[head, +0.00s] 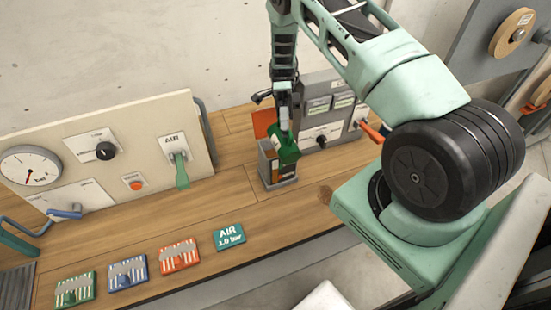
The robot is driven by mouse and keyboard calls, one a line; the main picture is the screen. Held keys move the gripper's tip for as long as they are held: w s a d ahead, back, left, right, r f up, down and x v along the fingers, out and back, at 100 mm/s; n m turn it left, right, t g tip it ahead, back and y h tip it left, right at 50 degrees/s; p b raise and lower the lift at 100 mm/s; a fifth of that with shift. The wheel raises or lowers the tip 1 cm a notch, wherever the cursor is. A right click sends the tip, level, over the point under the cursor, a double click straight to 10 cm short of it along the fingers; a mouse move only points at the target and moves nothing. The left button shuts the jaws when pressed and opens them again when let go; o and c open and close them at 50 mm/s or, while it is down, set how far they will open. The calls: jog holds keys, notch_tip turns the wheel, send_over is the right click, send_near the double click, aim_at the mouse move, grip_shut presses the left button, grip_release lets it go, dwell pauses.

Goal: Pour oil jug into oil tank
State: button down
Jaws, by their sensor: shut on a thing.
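The green oil jug (286,152) hangs tilted under my gripper (284,124), which is shut on it. The jug overlaps the upper right of a small grey box (266,168), which looks like the oil tank and stands on the wooden bench. An orange flap (264,122), perhaps its raised lid, shows behind the jug. The tank's opening and the jug's spout are hidden or too small to tell. I cannot tell whether jug and tank touch or whether oil flows.
A panel (110,150) with a gauge and a green AIR lever stands at left. A grey control box (325,115) with an orange-handled crank stands close behind the jug. Coloured cards (180,256) lie along the bench (225,200) front. The bench right of the cards is clear.

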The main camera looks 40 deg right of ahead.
jog(key=shift+s+d+r+t+h+p, duration=0.1)
jog(key=shift+s+d+r+t+p, duration=0.2)
jog(key=shift+s, duration=0.2)
jog(key=shift+s+d+r+t+h+p, duration=0.1)
jog(key=shift+s+d+r+t+p, duration=0.1)
jog(key=shift+s+t, duration=0.25)
jog(key=shift+s+d+r+t+h+p, duration=0.15)
jog(key=shift+s+d+r+t, duration=0.1)
jog(key=shift+s, duration=0.35)
jog(key=shift+s+a+r+t+p, duration=0.2)
jog(key=shift+a+t+p, duration=0.1)
jog(key=shift+a+t, duration=0.15)
jog(key=shift+s+a+n+t+h, duration=0.3)
jog(key=shift+s+a+t+h, duration=0.1)
jog(key=shift+a+t, duration=0.2)
jog(key=shift+s+a+n+t+h, duration=0.35)
jog(key=shift+a+t, duration=0.1)
jog(key=shift+t, duration=0.2)
jog(key=t+b, duration=0.1)
jog(key=t, duration=0.1)
jog(key=s+f+n+t+h+b, duration=0.1)
jog(key=shift+s+f+t+b, duration=0.2)
jog(key=shift+t+b, duration=0.1)
jog(key=shift+t, duration=0.1)
